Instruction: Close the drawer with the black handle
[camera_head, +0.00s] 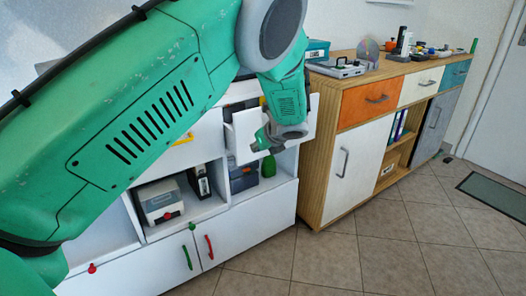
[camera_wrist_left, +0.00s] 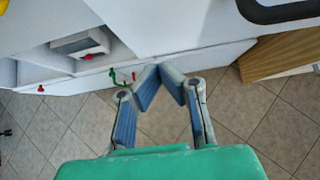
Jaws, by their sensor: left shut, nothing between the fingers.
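A white drawer (camera_head: 243,132) in the white shelf unit stands pulled out in the head view. My left forearm and wrist cover much of it, and its handle is hidden there. In the left wrist view, a white drawer front (camera_wrist_left: 222,14) with a dark, nearly black handle (camera_wrist_left: 280,12) shows at the top right. My left gripper (camera_head: 262,142) is in front of the drawer in the head view; whether it touches is unclear. In the left wrist view the left gripper (camera_wrist_left: 160,68) has its fingertips together, empty, below and left of the handle. My right gripper is out of view.
Lower white doors carry a green handle (camera_head: 188,258) and a red handle (camera_head: 209,246). A printer-like box (camera_head: 160,200) sits in an open compartment. A wooden cabinet (camera_head: 325,150) stands close on the right. The tiled floor (camera_head: 340,262) in front is clear.

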